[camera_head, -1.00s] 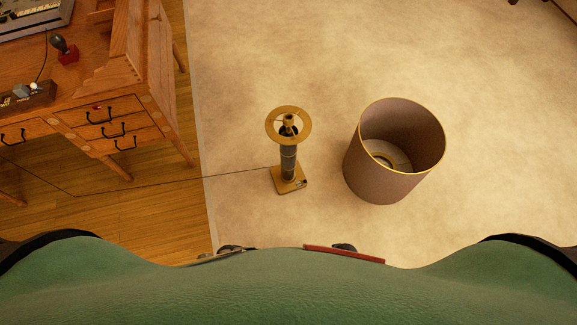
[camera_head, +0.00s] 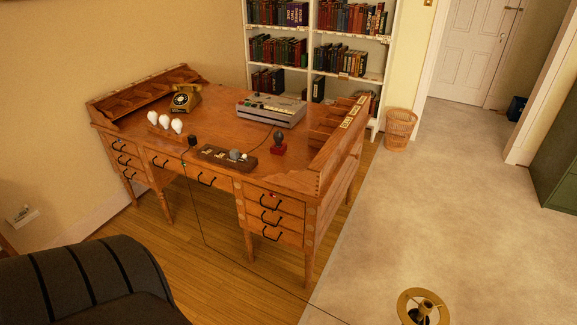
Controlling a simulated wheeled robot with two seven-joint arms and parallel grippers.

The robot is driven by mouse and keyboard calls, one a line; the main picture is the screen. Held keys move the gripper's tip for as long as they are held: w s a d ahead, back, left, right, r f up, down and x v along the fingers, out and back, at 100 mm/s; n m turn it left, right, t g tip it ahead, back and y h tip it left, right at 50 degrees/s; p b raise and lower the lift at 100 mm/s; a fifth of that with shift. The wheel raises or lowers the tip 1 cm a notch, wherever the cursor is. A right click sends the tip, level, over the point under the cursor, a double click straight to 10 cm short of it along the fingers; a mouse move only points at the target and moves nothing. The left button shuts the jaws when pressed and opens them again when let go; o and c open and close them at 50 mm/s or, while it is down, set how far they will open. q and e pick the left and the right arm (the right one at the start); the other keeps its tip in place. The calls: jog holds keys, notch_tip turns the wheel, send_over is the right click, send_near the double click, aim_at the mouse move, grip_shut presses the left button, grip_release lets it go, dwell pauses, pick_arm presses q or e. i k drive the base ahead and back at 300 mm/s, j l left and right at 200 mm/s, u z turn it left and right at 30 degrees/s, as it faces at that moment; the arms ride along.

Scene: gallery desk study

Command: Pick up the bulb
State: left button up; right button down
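Several white bulbs stand in a row on the desk's left part: a left bulb (camera_head: 152,117), a middle bulb (camera_head: 165,122) and a right bulb (camera_head: 177,126). They sit upright in a wooden holder (camera_head: 160,132). The lamp base (camera_head: 422,307), with a brass ring at its top, shows at the bottom right edge on the carpet; its lower part is cut off. Neither of my grippers is in view.
The wooden desk (camera_head: 222,123) also carries a telephone (camera_head: 185,98), a grey machine (camera_head: 271,109), a switch box (camera_head: 227,158) and a red-based stamp (camera_head: 278,143). A black ribbed chair-like shape (camera_head: 85,285) fills the lower left. A cord hangs before the desk. Carpet is clear at right.

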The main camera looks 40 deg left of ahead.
aim_at(153, 115)
jog(key=u, duration=1.15)
